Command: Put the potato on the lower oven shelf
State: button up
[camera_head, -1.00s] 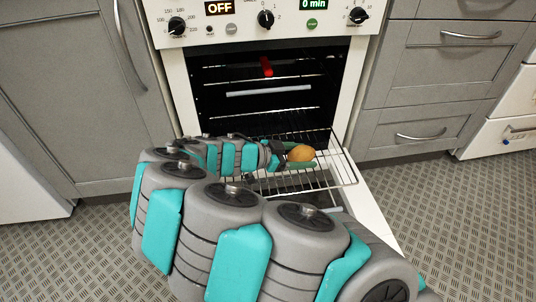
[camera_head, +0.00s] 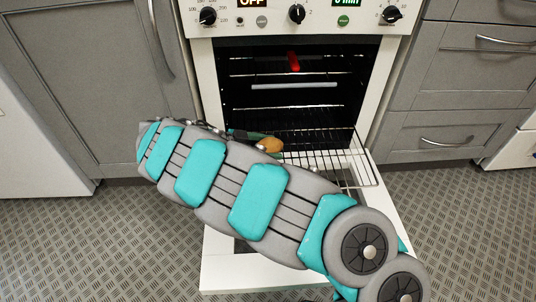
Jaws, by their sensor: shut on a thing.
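The potato (camera_head: 270,144) is a small brown oval in front of the open oven (camera_head: 262,106), by the left part of the pulled-out lower shelf (camera_head: 340,165). My gripper (camera_head: 262,138) is shut on the potato, with a green finger showing just above it. My arm hides most of the gripper and the left and near parts of the shelf. I cannot tell whether the potato touches the wire rack. The lower shelf is a wire rack sticking out of the oven over the lowered door (camera_head: 228,272).
A red thing (camera_head: 293,61) is on an upper rack inside the oven. Grey cabinets (camera_head: 95,75) stand to the left and grey drawers (camera_head: 440,95) to the right. The patterned floor (camera_head: 460,235) is clear at the front right.

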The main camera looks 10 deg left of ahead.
jog(key=shift+a+f, duration=0.2)
jog(key=shift+f, duration=1.55)
jog(key=shift+f, duration=0.15)
jog(key=o, duration=1.5)
jog(key=shift+r, duration=0.2)
jog(key=v, duration=1.2)
